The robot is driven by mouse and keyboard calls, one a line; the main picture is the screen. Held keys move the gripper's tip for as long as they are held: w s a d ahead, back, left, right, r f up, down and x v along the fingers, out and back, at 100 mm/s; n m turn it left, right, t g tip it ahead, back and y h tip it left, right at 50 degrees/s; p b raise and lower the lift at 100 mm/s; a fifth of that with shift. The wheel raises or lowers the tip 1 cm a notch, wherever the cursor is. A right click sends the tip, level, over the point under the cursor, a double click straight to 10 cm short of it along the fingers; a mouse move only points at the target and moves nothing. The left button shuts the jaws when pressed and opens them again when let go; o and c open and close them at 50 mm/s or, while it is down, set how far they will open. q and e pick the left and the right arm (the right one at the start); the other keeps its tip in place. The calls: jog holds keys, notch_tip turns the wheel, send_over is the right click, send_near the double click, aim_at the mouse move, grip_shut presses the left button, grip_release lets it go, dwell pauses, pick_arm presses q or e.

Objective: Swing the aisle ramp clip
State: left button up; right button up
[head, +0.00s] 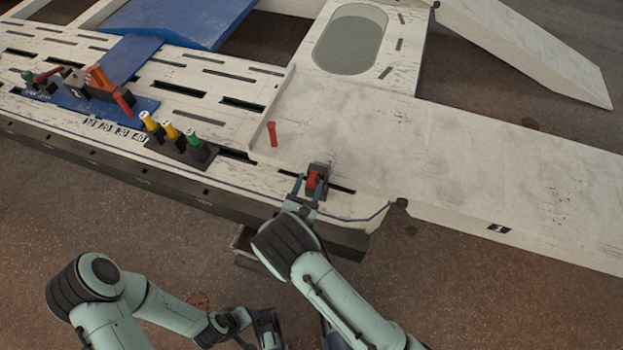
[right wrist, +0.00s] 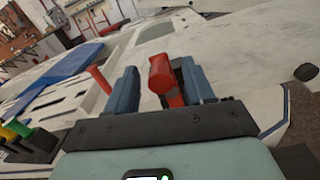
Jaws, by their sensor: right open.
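A red clip lever (head: 312,180) sits on a dark block (head: 319,168) at the bench's front edge, near where the right-hand ramp joins. In the right wrist view the red lever (right wrist: 161,76) stands between the two blue fingers of my right gripper (right wrist: 160,88). My right gripper (head: 306,186) is open around the lever; I cannot tell whether either finger touches it. A second red lever (head: 271,133) stands tilted to the left, outside the fingers. My left gripper (head: 267,328) hangs low at the bottom, away from the bench; its finger opening is unclear.
A row of yellow and green handles (head: 172,131) stands on a dark block to the left. A blue plate (head: 70,92) holds more levers farther left. The white ramp (head: 540,185) runs off to the right. A dark cable (head: 350,218) lies along the bench's front edge.

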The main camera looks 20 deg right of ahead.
pick_arm(q)
jog(key=shift+w+a+f, duration=0.15)
jog(key=shift+w+f, duration=0.1)
jog(key=shift+w, duration=0.1)
pick_arm(e)
jog(key=shift+x, duration=1.2)
grip_shut()
